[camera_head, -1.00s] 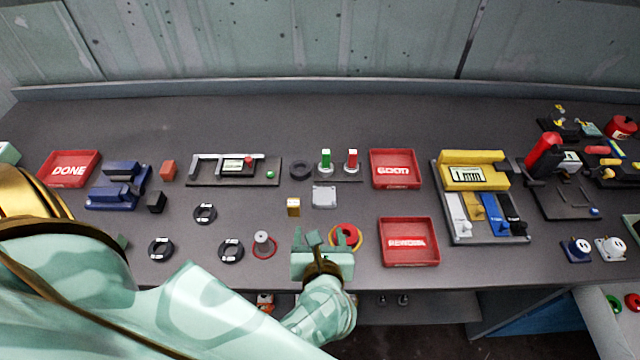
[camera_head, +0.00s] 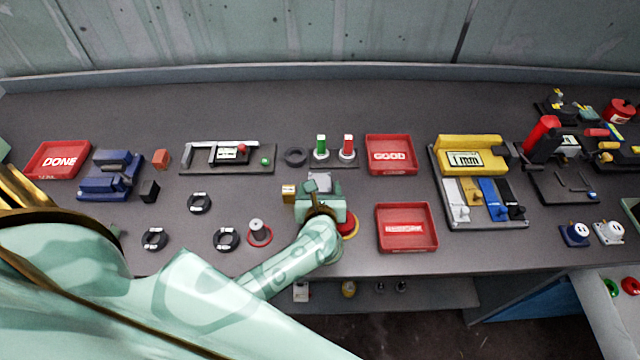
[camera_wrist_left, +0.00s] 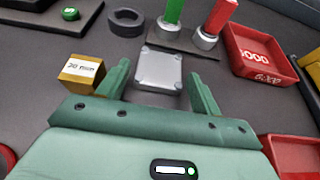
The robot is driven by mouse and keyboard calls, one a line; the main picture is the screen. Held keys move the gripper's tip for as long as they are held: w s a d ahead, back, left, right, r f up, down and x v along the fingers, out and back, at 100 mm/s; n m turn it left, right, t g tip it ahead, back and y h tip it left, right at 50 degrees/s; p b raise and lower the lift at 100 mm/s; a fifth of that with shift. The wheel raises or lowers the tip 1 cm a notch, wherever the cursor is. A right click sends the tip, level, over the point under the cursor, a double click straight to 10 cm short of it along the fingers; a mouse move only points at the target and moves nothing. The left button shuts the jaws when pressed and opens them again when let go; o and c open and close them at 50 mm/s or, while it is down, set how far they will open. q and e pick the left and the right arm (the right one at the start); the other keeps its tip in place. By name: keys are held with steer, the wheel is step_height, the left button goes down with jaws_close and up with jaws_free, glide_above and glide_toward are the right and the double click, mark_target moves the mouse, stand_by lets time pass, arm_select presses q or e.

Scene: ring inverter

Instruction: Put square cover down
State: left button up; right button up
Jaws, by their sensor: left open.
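The square cover (camera_wrist_left: 160,68) is a light grey plate with rounded corners. It lies flat on the table, and its upper part shows in the head view (camera_head: 320,183) just beyond my gripper. My left gripper (camera_wrist_left: 160,88) is open and empty, with one green finger to the left and one to the right of the cover's near part. I cannot tell whether the fingers touch it. In the head view my left gripper (camera_head: 322,190) covers the cover's near side. My right gripper is not in view.
A yellow block (camera_wrist_left: 82,72) stands close left of the gripper. Green (camera_head: 321,148) and red (camera_head: 347,148) handled pieces stand behind the cover, with a black ring (camera_head: 295,157) beside them. The red GOOD tray (camera_head: 391,154) and another red tray (camera_head: 407,228) lie to the right.

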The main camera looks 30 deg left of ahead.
arm_select(q)
steer(key=shift+x, duration=0.95)
steer(key=c, duration=0.9)
steer(key=shift+r, duration=0.15)
steer(key=shift+c, duration=0.2)
